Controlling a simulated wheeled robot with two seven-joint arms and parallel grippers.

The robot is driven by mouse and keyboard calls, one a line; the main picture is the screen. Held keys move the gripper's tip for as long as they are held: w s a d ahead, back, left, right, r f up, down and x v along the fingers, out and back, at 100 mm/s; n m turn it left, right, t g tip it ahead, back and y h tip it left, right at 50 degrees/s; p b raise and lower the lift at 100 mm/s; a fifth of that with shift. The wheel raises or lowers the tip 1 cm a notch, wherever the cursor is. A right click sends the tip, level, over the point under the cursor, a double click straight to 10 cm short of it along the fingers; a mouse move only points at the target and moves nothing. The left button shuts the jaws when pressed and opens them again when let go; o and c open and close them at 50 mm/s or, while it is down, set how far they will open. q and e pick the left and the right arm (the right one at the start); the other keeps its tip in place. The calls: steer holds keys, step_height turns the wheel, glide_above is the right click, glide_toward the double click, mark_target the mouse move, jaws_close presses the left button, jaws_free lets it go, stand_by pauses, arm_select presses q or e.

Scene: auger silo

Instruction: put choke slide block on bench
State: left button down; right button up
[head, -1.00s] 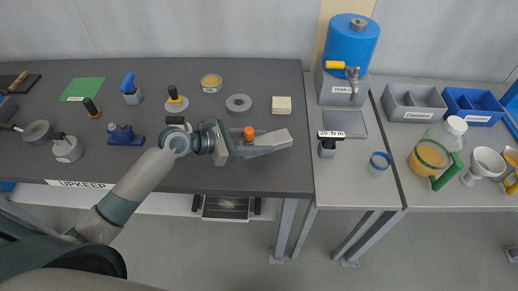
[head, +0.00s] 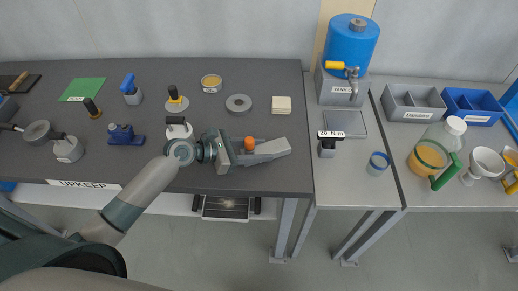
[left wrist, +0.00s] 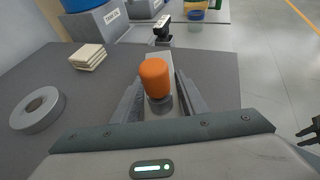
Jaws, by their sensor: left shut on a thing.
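The choke slide block (head: 272,147) is a long light grey piece with an orange knob standing on it. It is in front of my left gripper (head: 252,152), over the front right part of the dark bench (head: 210,178). My left gripper is shut on it. In the left wrist view the block (left wrist: 155,80) lies between the two grey fingers (left wrist: 158,105), with its knob upright and its far end pointing away. The fingers hide part of its sides. I cannot tell whether its underside touches the bench.
A grey ring (head: 239,103) and a cream block stack (head: 281,105) lie behind the gripper. The bench's front edge is near. A side table (head: 338,180) with a blue tank (head: 351,45) adjoins on the right.

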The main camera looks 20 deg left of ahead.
arm_select(q)
steer(key=c, duration=1.1)
jaws_free()
steer(key=shift+f, duration=0.1)
steer(key=b+v, duration=0.2)
steer(key=v, duration=0.8)
steer(key=shift+s+a, duration=0.2)
steer(key=shift+a, duration=0.1)
steer(key=shift+s+a+r, duration=0.35)
steer(key=shift+a+r, duration=0.1)
steer(key=shift+r, duration=0.05)
